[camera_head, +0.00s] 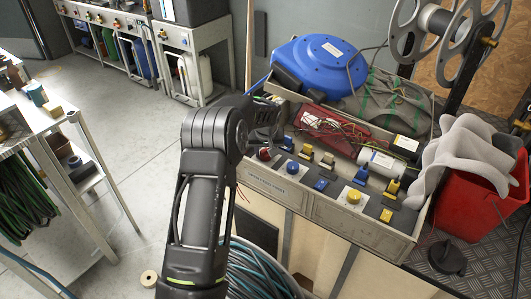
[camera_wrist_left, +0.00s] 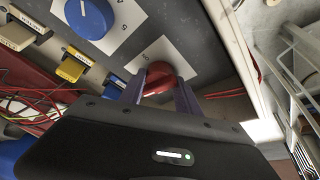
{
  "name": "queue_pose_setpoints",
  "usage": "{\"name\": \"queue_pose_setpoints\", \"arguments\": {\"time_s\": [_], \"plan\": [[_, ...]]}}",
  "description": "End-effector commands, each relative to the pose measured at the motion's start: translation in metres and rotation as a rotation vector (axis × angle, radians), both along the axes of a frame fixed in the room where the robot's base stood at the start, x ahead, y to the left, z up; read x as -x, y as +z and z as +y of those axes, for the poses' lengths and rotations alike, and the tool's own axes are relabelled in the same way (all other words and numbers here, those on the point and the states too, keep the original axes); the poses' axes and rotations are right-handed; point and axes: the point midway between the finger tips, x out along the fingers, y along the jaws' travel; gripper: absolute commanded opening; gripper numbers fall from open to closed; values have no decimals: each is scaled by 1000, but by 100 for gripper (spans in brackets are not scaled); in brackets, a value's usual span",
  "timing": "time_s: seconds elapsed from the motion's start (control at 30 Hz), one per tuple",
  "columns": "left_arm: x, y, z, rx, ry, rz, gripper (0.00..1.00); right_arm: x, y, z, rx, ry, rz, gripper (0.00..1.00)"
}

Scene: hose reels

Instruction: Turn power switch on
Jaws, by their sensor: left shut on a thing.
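The power switch is probably the red rotary knob (camera_head: 264,154) at the left end of the control panel (camera_head: 276,190). In the left wrist view the red knob (camera_wrist_left: 158,78) sits on a white plate with black marks. My left gripper (camera_head: 266,138) reaches the panel from the left. In the left wrist view its fingers (camera_wrist_left: 160,92) stand on either side of the red knob and are shut on it. The fingers hide part of the knob, and its exact setting cannot be read. My right gripper is in neither view.
A blue knob (camera_head: 292,169), a yellow knob (camera_head: 353,196) and several small yellow, blue and beige switches sit close by. Behind them lie red wires (camera_head: 330,125) and a blue hose reel (camera_head: 320,65). A red bin (camera_head: 475,195) stands at the right.

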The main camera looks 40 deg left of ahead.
Motion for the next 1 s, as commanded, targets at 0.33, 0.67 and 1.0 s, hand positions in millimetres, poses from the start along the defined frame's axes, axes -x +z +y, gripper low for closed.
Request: {"name": "queue_pose_setpoints", "arguments": {"time_s": [0.33, 0.67, 1.0], "plan": [[-2, 0, 2, 0, -288, -11, 0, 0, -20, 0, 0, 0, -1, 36], [-2, 1, 4, -2, -602, -12, 0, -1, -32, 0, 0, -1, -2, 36], [-2, 2, 5, -1, -925, -10, 0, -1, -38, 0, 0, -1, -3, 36]]}}
